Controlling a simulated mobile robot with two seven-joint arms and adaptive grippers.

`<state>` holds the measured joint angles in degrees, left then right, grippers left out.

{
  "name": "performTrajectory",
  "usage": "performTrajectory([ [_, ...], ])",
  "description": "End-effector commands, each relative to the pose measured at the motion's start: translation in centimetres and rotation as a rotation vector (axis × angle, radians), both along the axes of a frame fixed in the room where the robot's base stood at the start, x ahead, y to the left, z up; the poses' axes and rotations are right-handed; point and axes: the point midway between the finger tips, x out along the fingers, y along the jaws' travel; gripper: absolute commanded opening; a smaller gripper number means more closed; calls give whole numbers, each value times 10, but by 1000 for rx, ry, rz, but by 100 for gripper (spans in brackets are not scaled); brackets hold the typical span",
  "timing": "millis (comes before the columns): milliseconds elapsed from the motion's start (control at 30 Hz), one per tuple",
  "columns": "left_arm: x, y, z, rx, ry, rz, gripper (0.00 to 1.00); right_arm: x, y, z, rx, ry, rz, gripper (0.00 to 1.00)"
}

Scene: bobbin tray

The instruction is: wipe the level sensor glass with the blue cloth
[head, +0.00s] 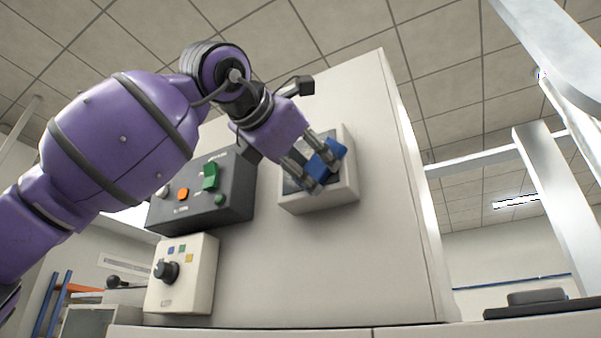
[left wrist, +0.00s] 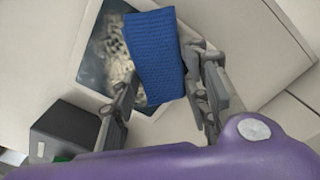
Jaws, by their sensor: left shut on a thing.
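The blue cloth (head: 326,160) is held between the fingers of my left gripper (head: 308,176), which is shut on it. In the left wrist view the cloth (left wrist: 154,55) shows as a ribbed blue pad between the fingertips (left wrist: 163,95). The level sensor glass (left wrist: 105,50) is a dark pane with pale smudges in a white frame (head: 342,190) on the upright panel. The cloth lies in front of the glass and covers part of it; whether they touch I cannot tell. My right gripper is in neither view.
A dark control box (head: 235,208) with green and orange buttons is mounted left of the sensor frame. Below it is a pale box with a black knob (head: 167,271). The pale panel (head: 340,270) is bare below and right of the frame.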

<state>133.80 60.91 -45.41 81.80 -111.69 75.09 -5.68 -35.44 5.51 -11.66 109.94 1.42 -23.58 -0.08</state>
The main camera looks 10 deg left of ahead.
Motion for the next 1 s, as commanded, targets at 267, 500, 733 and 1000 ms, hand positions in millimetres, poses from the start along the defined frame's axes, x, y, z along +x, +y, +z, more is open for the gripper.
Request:
performTrajectory([
  [267,-5,-25,-2,3,2,-1,22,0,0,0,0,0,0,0],
  [500,-6,-26,6,1,2,-1,22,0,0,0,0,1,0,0],
  [733,-7,-24,17,1,2,-1,22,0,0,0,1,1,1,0],
  [1000,-1,-7,16,0,5,1,22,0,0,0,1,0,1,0],
])
